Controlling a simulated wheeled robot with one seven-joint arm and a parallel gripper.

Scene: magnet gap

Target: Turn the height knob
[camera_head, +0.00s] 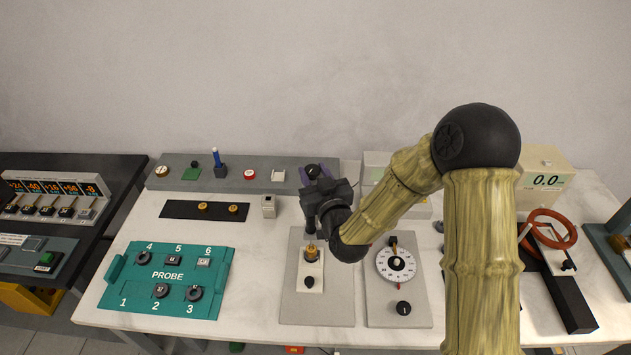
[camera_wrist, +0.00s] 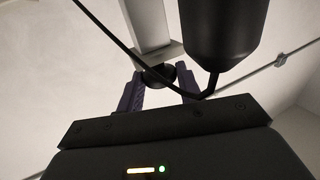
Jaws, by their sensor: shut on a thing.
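My gripper (camera_head: 314,175) reaches toward the back of the bench. In the wrist view, its two purple fingers (camera_wrist: 160,88) are shut on the sides of a round black knob (camera_wrist: 157,76). A pale grey upright piece with a block-like end (camera_wrist: 152,35) stands directly behind the knob. In the head view a black round top (camera_head: 312,170) shows between the fingers, beside the right end of the grey panel. No label on the knob is readable, and its turn angle cannot be told.
A black cylinder (camera_wrist: 222,30) and a thin dark cord are close to the fingers in the wrist view. The long grey panel (camera_head: 236,180) holds several small controls. A white dial (camera_head: 397,263) and a teal probe board (camera_head: 133,290) lie nearer. My arm hides part of the right side.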

